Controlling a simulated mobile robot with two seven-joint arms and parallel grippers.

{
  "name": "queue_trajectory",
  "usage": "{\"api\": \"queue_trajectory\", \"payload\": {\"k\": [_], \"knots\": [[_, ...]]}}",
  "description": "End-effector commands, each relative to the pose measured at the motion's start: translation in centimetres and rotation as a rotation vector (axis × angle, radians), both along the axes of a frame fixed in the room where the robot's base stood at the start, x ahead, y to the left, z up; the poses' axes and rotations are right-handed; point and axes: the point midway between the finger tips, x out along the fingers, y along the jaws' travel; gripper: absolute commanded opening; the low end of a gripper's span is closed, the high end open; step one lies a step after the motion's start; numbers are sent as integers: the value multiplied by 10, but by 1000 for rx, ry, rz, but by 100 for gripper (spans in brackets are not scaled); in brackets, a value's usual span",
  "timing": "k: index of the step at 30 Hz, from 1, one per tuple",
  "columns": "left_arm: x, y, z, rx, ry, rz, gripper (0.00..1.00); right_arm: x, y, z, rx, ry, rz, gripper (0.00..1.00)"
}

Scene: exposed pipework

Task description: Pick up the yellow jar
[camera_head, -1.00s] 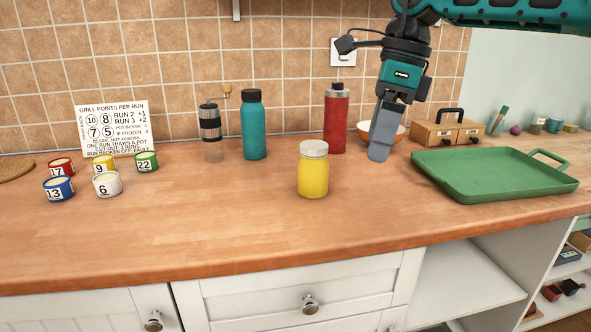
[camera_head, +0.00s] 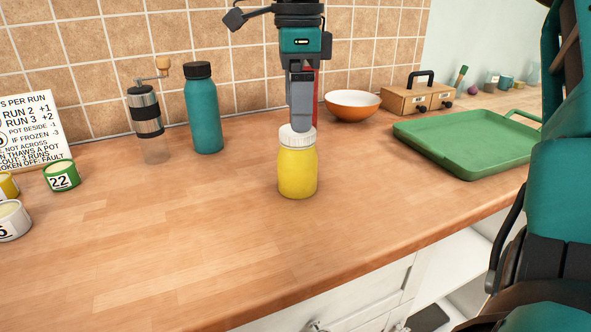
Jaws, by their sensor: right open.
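The yellow jar (camera_head: 297,172) with a white lid stands upright on the wooden counter in the middle of the head view. My right gripper (camera_head: 300,122) points down and overlaps the jar's lid in the picture. One finger shows clearly, and part of the lid is hidden behind it. The gripper is open and holds nothing. I cannot tell whether a finger touches the lid. My left gripper is not in view.
A teal bottle (camera_head: 204,110) and a hand grinder (camera_head: 147,121) stand to the left. A red bottle (camera_head: 315,92) is mostly hidden behind my gripper. An orange bowl (camera_head: 352,106), wooden box (camera_head: 408,101) and green tray (camera_head: 470,142) are to the right. The counter front is clear.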

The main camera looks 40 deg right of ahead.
Motion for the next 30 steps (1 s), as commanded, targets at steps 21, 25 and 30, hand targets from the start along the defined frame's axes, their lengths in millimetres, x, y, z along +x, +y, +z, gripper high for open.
{"api": "queue_trajectory", "payload": {"k": [21, 25, 30], "knots": [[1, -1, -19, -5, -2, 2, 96, 2, -4, -74, 0, 0, -1, 100], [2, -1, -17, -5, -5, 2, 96, 2, -4, -73, -1, -1, -1, 100], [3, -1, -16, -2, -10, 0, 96, 2, -4, -73, -1, -1, -1, 88]]}}
